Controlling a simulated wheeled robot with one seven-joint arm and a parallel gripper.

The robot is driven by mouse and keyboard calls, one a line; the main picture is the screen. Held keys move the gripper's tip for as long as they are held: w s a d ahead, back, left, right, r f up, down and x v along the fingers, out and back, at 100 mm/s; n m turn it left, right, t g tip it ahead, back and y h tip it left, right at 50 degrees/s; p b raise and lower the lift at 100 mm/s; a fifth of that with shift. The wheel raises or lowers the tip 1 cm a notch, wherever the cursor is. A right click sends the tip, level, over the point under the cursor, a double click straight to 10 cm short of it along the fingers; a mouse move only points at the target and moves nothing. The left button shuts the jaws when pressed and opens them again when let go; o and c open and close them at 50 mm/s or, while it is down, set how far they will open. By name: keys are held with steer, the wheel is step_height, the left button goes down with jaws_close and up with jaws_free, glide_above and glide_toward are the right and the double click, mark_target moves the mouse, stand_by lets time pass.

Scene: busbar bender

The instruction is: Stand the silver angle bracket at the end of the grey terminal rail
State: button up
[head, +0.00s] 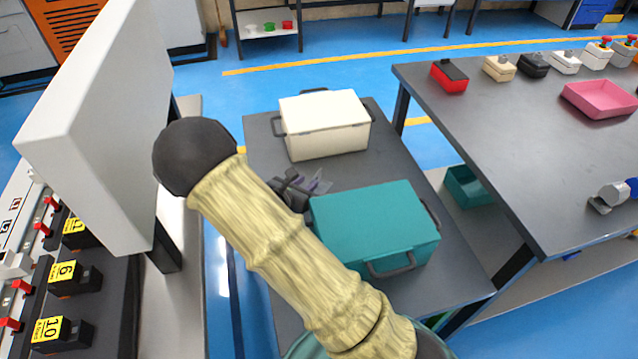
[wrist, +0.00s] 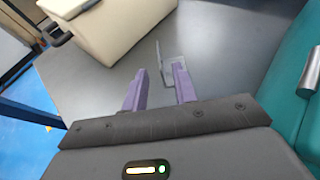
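The silver angle bracket (wrist: 174,68) stands on the dark grey table top just beyond my fingertips in the wrist view. One thin leg points up and the other lies flat. My gripper (wrist: 159,72) has two purple fingers spread apart with nothing clearly held between them. The right fingertip overlaps the flat leg in the picture; I cannot tell whether it touches. In the head view my gripper (head: 314,184) is low between two boxes, partly hidden by my arm, and the bracket is not clear there. I cannot make out the grey terminal rail in either view.
A cream box (head: 325,128) stands behind my gripper and a teal box (head: 372,225) in front, leaving a narrow gap. The right table (head: 500,140) carries a pink tray (head: 600,99) and several small switch boxes. A panel with yellow-labelled black blocks (head: 75,278) is at left.

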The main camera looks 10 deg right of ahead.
mark_target(315, 177)
steer(key=x, duration=0.5)
steer(key=shift+w+d+f, duration=0.2)
steer(key=shift+w+d, duration=0.05)
stand_by(0.5)
steer(key=shift+r, duration=0.1)
jaws_close()
